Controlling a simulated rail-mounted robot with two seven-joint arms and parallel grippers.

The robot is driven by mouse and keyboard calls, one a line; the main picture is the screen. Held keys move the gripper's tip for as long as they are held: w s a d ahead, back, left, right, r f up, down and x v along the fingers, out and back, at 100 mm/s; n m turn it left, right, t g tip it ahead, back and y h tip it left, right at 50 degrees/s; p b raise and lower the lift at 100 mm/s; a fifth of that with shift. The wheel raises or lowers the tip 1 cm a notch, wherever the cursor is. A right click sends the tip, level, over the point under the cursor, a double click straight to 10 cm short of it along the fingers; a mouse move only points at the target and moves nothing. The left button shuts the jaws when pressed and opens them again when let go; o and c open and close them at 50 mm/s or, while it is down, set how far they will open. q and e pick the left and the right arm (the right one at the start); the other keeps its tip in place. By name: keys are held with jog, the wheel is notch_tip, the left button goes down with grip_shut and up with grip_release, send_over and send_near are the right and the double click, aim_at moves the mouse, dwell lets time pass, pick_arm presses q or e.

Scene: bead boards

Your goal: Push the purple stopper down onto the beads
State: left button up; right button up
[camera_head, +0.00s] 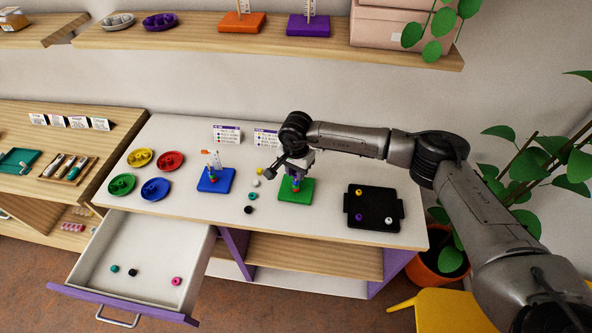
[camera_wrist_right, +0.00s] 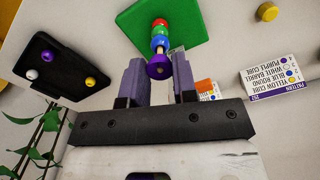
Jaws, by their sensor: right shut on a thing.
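The purple stopper (camera_wrist_right: 159,68) is between the fingers of my right gripper (camera_wrist_right: 157,82), which is shut on it. The gripper (camera_head: 298,170) is above the green board (camera_head: 305,195) in the head view. Beyond the stopper in the wrist view, a stack of beads (camera_wrist_right: 159,36), with red, green and blue showing, stands on the green board (camera_wrist_right: 185,20). The stopper lines up with the stack, but I cannot tell whether it touches the top bead. My left gripper is not in view.
A blue board (camera_head: 216,181) with a rod stands left of the green one, with loose beads (camera_head: 250,196) between them. A black tray (camera_head: 374,222) with several beads lies to the right. Coloured dishes (camera_head: 122,184) stand at the left. An open drawer (camera_head: 140,295) juts out in front.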

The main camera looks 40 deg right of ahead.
jog(key=shift+f, duration=0.35)
jog(key=shift+f+b, duration=0.65)
jog(key=shift+f, duration=0.05)
jog(key=o, duration=1)
jog(key=shift+c, duration=0.2)
notch_tip(320, 180, up, 14)
jog(key=shift+p, duration=0.3)
